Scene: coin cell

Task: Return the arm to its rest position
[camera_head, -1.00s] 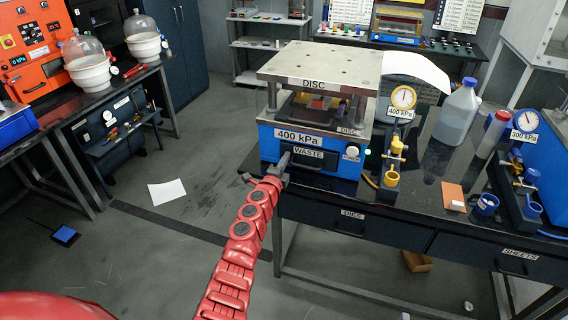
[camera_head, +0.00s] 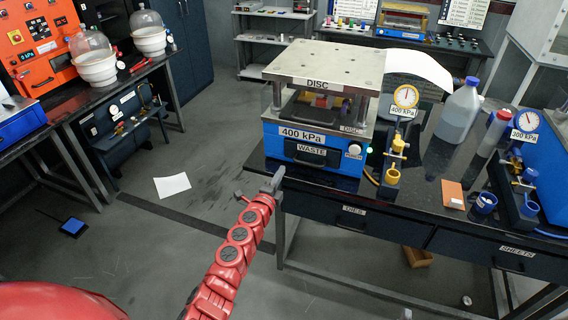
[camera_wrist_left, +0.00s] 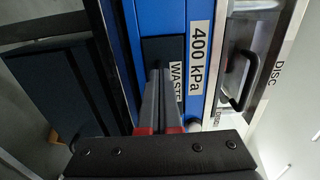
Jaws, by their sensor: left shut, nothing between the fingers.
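My left arm is red and reaches up from the bottom of the head view. Its left gripper (camera_head: 274,179) is shut and empty, just in front of the table edge and below the blue press (camera_head: 272,146). The press carries the labels "400 kPa", "WASTE" and "DISC". In the left wrist view the closed fingers (camera_wrist_left: 160,90) point at the WASTE drawer (camera_wrist_left: 165,52) on the press front. I cannot tell the exact gap between them. My right gripper is in neither view.
The black table (camera_head: 400,205) has drawers marked DIES and SHEETS. The floor to the left is open, with a paper sheet (camera_head: 172,186).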

